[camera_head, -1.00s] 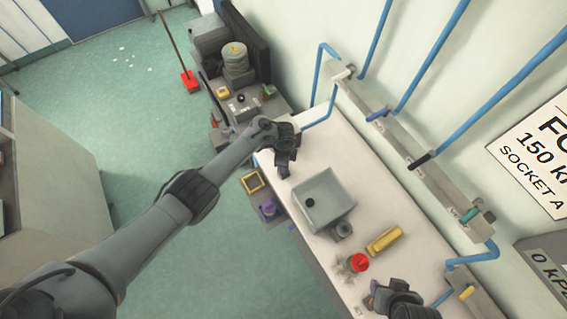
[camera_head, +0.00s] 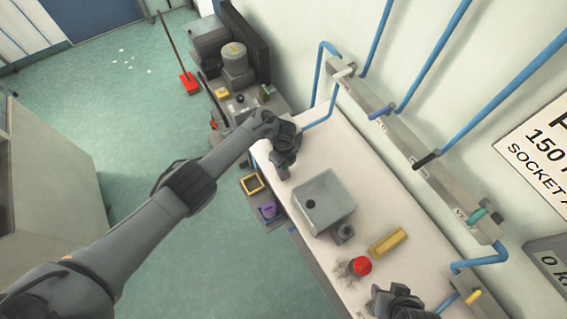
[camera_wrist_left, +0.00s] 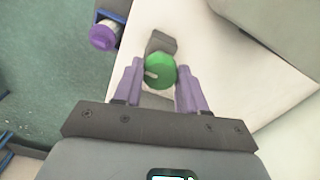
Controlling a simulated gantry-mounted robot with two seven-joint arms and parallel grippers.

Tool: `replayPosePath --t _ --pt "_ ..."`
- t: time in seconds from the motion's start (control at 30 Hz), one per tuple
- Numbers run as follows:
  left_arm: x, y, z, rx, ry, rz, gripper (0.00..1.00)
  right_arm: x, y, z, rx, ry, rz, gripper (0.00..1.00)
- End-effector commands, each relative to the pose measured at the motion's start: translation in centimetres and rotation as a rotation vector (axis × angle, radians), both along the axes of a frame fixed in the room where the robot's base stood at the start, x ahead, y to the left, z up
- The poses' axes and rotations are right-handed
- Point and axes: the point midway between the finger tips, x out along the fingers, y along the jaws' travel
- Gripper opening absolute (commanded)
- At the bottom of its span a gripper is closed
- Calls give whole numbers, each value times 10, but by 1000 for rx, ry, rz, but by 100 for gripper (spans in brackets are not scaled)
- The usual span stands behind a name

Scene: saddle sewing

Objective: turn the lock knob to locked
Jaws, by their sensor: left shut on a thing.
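A round green knob (camera_wrist_left: 160,71) with a pale mark toward its left side shows in the left wrist view, on a small dark grey block (camera_wrist_left: 161,43). My left gripper (camera_wrist_left: 160,82) has its purple fingers on either side of the knob and is shut on it. In the head view my left gripper (camera_head: 283,166) is at the far left end of the white bench (camera_head: 345,150), and the knob is hidden there. My right gripper (camera_head: 380,298) is at the near end of the bench; its jaw state is unclear.
A grey box (camera_head: 325,200) stands mid-bench, with a yellow block (camera_head: 388,241) and a red round part (camera_head: 360,266) nearer. A purple part (camera_head: 267,210) sits beside the bench's left edge. Blue pipes and a valve rail (camera_head: 400,145) run along the wall.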

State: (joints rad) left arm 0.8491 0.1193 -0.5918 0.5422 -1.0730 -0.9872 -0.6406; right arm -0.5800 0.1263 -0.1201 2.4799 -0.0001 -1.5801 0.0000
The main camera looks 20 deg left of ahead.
Motion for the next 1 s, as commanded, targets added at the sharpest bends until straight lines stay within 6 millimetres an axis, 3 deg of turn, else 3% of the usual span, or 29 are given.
replayPosePath --t 0.37,0.4,0.57,0.87,1.0 --pt "0 0 0 0 0 -7 11 0 1 0 3 0 -2 43" --pt "0 0 0 0 0 -7 44 0 1 0 4 1 -2 43" --pt "0 0 0 0 0 -6 67 0 2 0 7 0 -5 43" --pt "0 0 1 0 0 -5 67 0 2 1 9 0 -6 43" --pt "1 0 12 0 -1 -5 67 0 2 5 9 0 -6 43"
